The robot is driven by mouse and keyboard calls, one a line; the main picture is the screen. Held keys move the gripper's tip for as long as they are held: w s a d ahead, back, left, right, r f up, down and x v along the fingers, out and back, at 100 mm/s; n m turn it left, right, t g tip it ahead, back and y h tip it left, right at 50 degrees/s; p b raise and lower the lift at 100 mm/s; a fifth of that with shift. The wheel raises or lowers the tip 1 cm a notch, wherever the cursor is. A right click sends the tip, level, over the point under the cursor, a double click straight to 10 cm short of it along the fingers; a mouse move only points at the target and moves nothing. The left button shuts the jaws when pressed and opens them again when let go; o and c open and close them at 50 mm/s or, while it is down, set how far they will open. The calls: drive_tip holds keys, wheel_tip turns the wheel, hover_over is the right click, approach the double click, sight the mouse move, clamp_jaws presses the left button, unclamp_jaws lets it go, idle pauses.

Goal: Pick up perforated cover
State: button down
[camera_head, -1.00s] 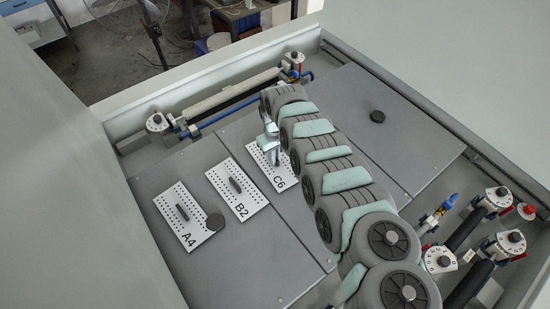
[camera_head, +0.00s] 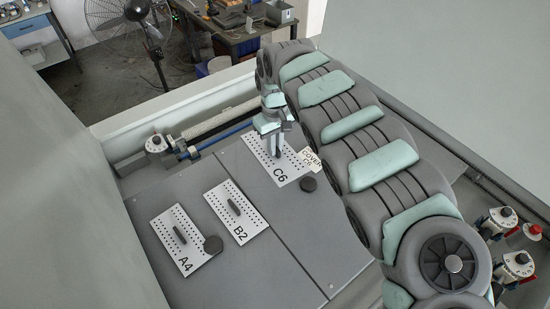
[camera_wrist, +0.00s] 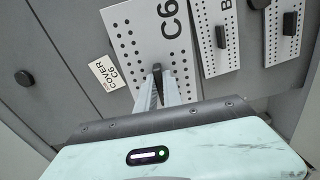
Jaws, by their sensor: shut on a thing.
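The perforated cover C6 (camera_head: 266,153) is a white plate with rows of small holes and a dark bar handle. My gripper (camera_head: 277,155) is shut on that handle. The cover sits raised above the grey deck, out of line with the other two plates. In the wrist view, cover C6 (camera_wrist: 128,38) looks larger than its neighbour, with my gripper (camera_wrist: 157,72) on its dark handle (camera_wrist: 157,68). A white tag reading COVER C6 (camera_head: 311,158) shows at the cover's edge; I cannot tell whether it is attached.
Similar plates B2 (camera_head: 246,226) and A4 (camera_head: 182,254) lie on the deck (camera_head: 275,265) at lower left. Round dark knobs stand beside A4 (camera_head: 213,245) and near C6 (camera_head: 308,184). Valves line the right edge (camera_head: 503,219). A tall wall rises at left.

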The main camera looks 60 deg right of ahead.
wheel_tip(320, 180, up, 11)
drive_tip(key=b, duration=0.2)
drive_tip(key=shift+w, duration=0.15)
